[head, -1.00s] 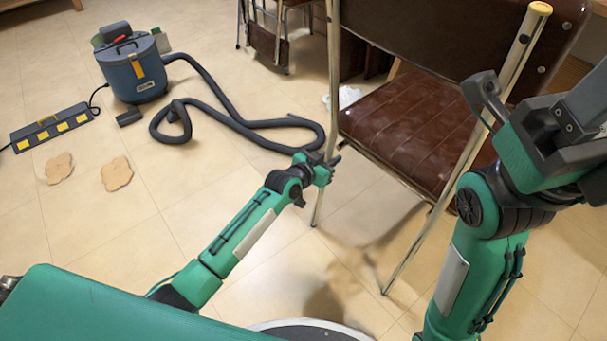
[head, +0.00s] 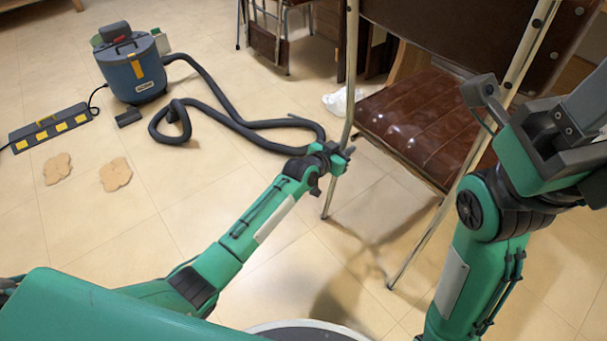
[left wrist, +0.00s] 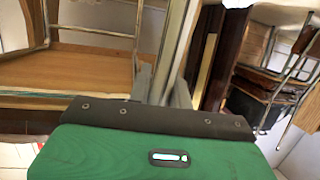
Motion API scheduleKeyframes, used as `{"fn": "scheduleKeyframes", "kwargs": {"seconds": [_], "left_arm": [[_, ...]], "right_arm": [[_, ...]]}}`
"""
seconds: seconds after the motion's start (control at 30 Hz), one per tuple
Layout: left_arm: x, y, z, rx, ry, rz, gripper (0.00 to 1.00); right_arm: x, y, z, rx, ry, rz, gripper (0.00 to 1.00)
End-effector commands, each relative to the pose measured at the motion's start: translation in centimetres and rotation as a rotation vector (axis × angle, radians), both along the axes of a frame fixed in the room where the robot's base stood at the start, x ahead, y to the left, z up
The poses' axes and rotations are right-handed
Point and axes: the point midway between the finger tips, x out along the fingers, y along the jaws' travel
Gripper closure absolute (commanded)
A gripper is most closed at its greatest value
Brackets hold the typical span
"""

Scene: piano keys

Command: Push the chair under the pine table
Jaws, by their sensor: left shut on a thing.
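The chair has a brown padded seat (head: 425,115), a dark brown back (head: 440,25) and pale metal tube legs. It stands upright on the floor at the upper right of the head view. My left gripper (head: 342,158) is shut on the chair's left upright tube (head: 350,85), which also shows in the left wrist view (left wrist: 172,55). My right arm is in front of the chair's right upright; its fingertips cannot be made out clearly. Pale wood (head: 395,65) shows behind the chair, but I cannot tell whether it is the pine table.
A blue canister vacuum (head: 135,75) with a long dark hose (head: 215,105) lies on the left. A dark case with yellow squares (head: 50,127) and two tan flat pieces (head: 116,174) lie nearby. Another chair (head: 280,30) stands behind.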

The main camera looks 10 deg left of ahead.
Motion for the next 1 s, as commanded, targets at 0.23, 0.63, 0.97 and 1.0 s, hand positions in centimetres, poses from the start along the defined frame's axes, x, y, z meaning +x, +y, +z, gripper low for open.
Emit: {"fn": "scheduleKeyframes", "kwargs": {"seconds": [0.23,0.63,0.97,1.0], "left_arm": [[0.7,-1.0,0.6,-0.009,-0.007,-0.005,1.0],[2.9,-2.7,0.5,-0.01,-0.007,-0.005,1.0],[4.3,-3.8,0.5,-0.009,-0.007,-0.005,1.0],[4.3,-3.8,0.5,-0.008,-0.006,-0.005,1.0]], "right_arm": [[0.0,0.0,-0.3,-0.002,-0.002,0.001,0.45],[0.0,0.0,-1.5,0.0,-0.001,0.001,0.45],[0.0,0.0,-2.2,0.0,-0.001,0.0,0.45],[0.0,0.0,-2.2,0.0,-0.001,0.0,0.45]]}}
